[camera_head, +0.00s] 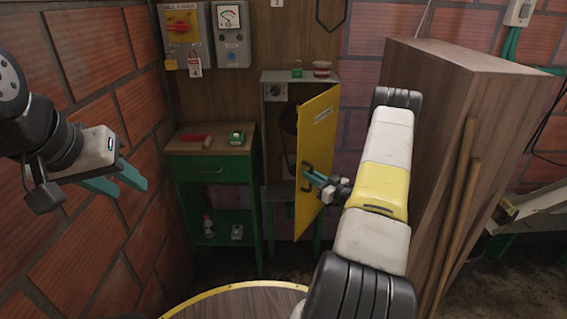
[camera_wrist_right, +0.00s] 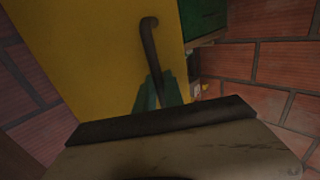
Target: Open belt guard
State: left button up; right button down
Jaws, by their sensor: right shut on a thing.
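The belt guard door (camera_head: 315,150) is a yellow panel on a grey cabinet (camera_head: 272,95). It stands swung partly open, and a dark interior shows to its left. Its dark handle (camera_head: 305,177) is on the lower part of the panel. My right gripper (camera_head: 312,178) is shut on the handle. In the right wrist view the green fingers (camera_wrist_right: 156,95) are at the dark curved handle (camera_wrist_right: 150,45) against the yellow panel. My left gripper (camera_head: 128,180) is at the left by the brick wall, its green fingers apart and empty.
A large wooden box (camera_head: 440,130) with leaning poles (camera_head: 458,205) stands right of my right arm. A round wooden surface (camera_head: 240,304) is at the bottom.

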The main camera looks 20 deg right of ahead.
jog(key=s+d, duration=0.5)
jog(key=d, duration=0.3)
jog(key=shift+d, duration=0.35)
jog(key=shift+r, duration=0.1)
jog(key=c, duration=1.5)
grip_release()
jog(key=shift+o, duration=0.2)
jog(key=shift+a, duration=0.1)
jog(key=s+a+r, duration=0.2)
jog(key=s+a, duration=0.2)
jog(key=s, duration=0.2)
jog(key=s+a+r, duration=0.2)
jog(key=s+a, duration=0.3)
jog(key=s, duration=0.2)
jog(key=shift+s+r, duration=0.15)
jog(key=shift+r, duration=0.25)
